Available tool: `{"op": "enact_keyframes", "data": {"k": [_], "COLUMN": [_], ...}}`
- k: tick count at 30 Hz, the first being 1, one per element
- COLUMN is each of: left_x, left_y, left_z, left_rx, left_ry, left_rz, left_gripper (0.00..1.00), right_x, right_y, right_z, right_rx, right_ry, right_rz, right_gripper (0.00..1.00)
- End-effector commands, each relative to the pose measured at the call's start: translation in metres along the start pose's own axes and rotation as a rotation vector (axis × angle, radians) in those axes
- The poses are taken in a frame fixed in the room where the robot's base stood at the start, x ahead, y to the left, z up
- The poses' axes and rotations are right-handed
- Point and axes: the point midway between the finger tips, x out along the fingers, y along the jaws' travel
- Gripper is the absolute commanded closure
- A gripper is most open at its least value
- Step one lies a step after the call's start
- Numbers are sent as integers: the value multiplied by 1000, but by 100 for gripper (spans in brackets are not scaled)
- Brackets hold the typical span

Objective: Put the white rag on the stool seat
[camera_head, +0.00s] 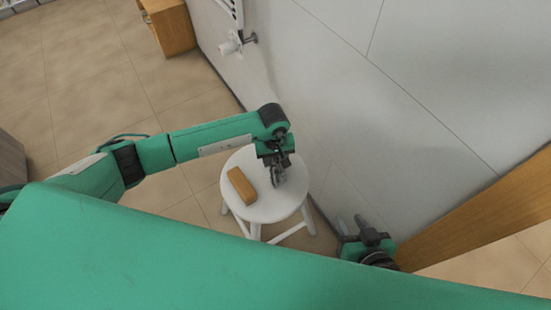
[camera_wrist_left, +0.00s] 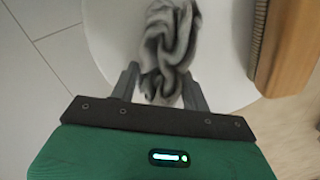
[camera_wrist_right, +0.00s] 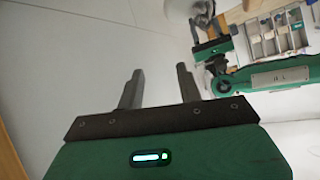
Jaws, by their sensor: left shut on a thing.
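The white rag (camera_wrist_left: 170,45) is a crumpled grey-white bundle between the fingers of my left gripper (camera_wrist_left: 160,76) in the left wrist view. My left gripper is shut on it. In the head view my left gripper (camera_head: 279,174) is over the right part of the round white stool seat (camera_head: 267,209); the rag is hard to make out there. The seat also shows behind the rag in the left wrist view (camera_wrist_left: 112,35). I cannot tell whether the rag touches the seat. My right gripper (camera_wrist_right: 160,70) is open and empty, beside the wall; it shows in the head view (camera_head: 361,222).
A wooden brush (camera_head: 241,186) lies on the left part of the seat; its bristles show in the left wrist view (camera_wrist_left: 258,40). The grey wall (camera_head: 375,110) is close behind the stool. A wooden board (camera_head: 485,215) is at the right. Tiled floor is open at the left.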

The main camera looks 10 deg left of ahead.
Motion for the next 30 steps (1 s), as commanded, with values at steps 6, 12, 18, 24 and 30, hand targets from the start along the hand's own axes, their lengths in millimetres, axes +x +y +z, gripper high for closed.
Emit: {"op": "enact_keyframes", "data": {"k": [6, 12, 18, 24, 30], "left_x": [2, 2, 2, -2, -43], "left_y": [0, 0, 0, 0, 0], "left_z": [0, 0, 0, 0, -1], "left_rx": [0, 0, 0, 0, 2], "left_ry": [0, 0, 0, -1, 3], "left_rz": [0, -1, -1, -1, 1], "left_gripper": [74, 31, 31, 31, 31], "right_x": [2, 2, 2, -1, -6], "right_y": [-2, -4, -3, 0, 9], "right_z": [1, -1, -1, -2, 0], "right_rx": [1, 3, 3, 0, -4], "right_ry": [15, 28, 28, 2, -76], "right_rz": [-5, -9, -9, 0, 24], "right_gripper": [64, 64, 64, 64, 64]}}
